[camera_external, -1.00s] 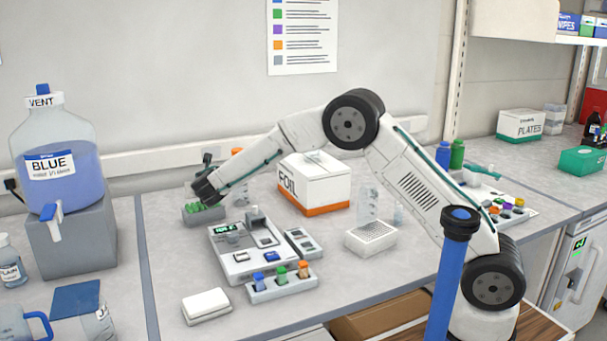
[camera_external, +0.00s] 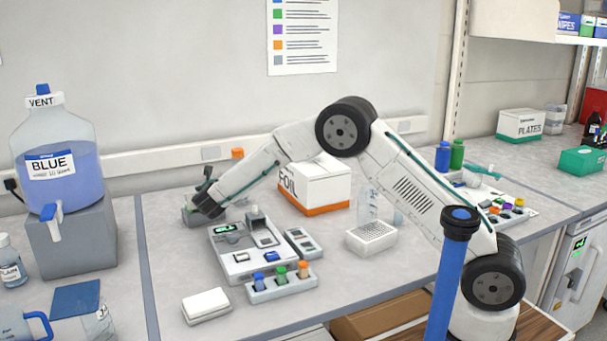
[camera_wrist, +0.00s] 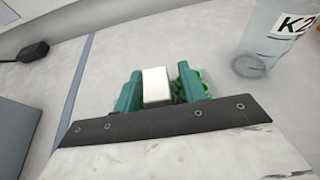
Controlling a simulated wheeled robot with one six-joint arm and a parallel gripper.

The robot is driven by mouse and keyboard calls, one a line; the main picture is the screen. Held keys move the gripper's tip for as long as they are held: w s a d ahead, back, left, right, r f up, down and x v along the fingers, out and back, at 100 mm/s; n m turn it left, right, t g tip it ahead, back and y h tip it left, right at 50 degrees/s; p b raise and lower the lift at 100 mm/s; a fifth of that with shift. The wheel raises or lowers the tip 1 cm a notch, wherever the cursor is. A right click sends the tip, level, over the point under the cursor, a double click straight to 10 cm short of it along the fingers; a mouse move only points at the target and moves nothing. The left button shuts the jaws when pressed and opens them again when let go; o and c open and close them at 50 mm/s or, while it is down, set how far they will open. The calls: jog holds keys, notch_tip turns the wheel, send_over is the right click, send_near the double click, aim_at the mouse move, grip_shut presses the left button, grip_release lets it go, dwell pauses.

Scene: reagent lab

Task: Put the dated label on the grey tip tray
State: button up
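The piece lies close to the left finger, with a narrow greenish gap at the right. I cannot tell whether the fingers grip it or whether it touches the tray. No date is readable.
A clear vessel marked K2 (camera_wrist: 280,35) stands right of my gripper in the wrist view. The FOIL box (camera_external: 315,186) is to the right, and a device with a green display (camera_external: 243,250) is in front. The blue carboy (camera_external: 58,165) stands left. Bench between is clear.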

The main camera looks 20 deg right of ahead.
jog(key=shift+r, duration=0.2)
jog(key=v, duration=1.2)
